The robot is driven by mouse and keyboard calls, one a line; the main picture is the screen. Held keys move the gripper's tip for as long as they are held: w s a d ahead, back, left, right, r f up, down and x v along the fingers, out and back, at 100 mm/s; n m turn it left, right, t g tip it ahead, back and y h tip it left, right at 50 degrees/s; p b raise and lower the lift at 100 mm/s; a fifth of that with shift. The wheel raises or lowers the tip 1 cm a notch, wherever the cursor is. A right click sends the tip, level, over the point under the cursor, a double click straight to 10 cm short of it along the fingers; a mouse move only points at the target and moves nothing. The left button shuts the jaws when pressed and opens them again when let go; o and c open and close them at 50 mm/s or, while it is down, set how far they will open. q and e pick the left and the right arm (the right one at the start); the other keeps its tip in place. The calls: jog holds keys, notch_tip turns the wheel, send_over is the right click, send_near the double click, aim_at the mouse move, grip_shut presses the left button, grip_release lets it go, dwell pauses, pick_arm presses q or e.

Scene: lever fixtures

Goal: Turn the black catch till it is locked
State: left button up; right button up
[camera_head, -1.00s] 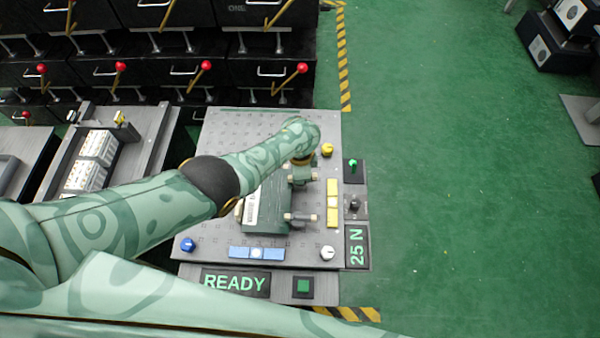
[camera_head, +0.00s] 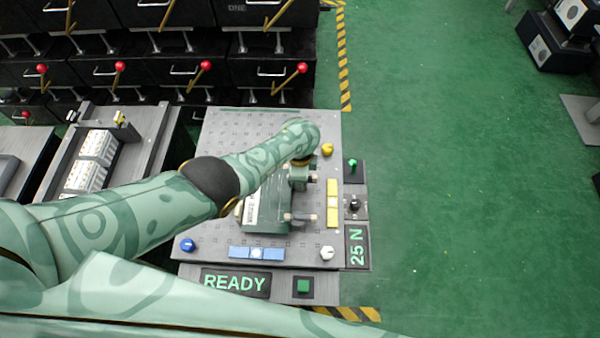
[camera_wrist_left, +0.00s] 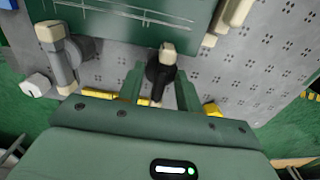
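The black catch (camera_wrist_left: 160,72) with a pale tip shows in the left wrist view. It stands at the edge of a dark green box (camera_wrist_left: 130,22), between the two green fingers of my left gripper (camera_wrist_left: 160,88). The fingers are open, with a visible gap on each side of the catch. In the head view my left gripper (camera_head: 299,178) is over the right edge of the green box (camera_head: 267,222), and my arm hides most of this catch. A second, grey catch (camera_wrist_left: 60,58) sits to the left in the wrist view. My right gripper is not in view.
The box lies on a grey perforated plate (camera_head: 225,132). Open green floor lies to the right.

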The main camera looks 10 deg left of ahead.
pick_arm(q)
jog(key=shift+r, duration=0.15)
jog(key=shift+w+r, duration=0.1)
jog(key=shift+r, duration=0.25)
notch_tip(320, 180, up, 15)
jog(key=p, duration=1.1)
jog(key=shift+r, duration=0.2)
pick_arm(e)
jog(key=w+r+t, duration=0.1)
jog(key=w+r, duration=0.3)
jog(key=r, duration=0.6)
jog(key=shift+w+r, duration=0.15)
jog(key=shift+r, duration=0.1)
